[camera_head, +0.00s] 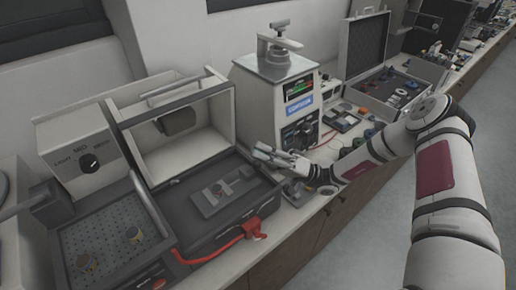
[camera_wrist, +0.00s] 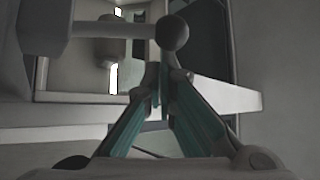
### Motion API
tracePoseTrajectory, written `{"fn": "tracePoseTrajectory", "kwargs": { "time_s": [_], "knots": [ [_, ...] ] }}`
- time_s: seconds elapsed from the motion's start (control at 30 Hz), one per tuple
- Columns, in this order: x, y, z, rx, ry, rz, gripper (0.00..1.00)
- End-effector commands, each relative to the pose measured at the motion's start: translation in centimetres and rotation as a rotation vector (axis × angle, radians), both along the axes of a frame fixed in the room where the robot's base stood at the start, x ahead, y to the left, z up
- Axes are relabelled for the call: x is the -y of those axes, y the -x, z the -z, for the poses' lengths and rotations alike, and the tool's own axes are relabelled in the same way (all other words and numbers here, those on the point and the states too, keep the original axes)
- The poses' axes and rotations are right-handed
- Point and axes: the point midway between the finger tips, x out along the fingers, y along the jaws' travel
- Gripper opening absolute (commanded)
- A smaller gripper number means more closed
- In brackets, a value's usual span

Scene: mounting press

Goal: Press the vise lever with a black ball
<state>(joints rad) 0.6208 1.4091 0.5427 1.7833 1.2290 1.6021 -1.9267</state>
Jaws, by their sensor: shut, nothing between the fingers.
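In the wrist view a dark ball (camera_wrist: 172,33) sits at the right end of a grey horizontal rod (camera_wrist: 115,30), the vise lever. The ball is too small to make out there.
A white press cabinet (camera_head: 275,95) stands close behind my gripper. A red hose (camera_head: 225,248) runs along the machine's front. An open case (camera_head: 395,85) and small parts lie farther right.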

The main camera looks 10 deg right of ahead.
Motion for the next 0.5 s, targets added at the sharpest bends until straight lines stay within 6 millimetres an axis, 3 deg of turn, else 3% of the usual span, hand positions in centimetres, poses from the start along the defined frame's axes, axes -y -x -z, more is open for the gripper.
{"fn": "tracePoseTrajectory", "kwargs": {
  "time_s": [0.5],
  "knots": [
    [0.46,0.72,0.29,-0.006,0.005,-0.002,0.0]
  ]
}}
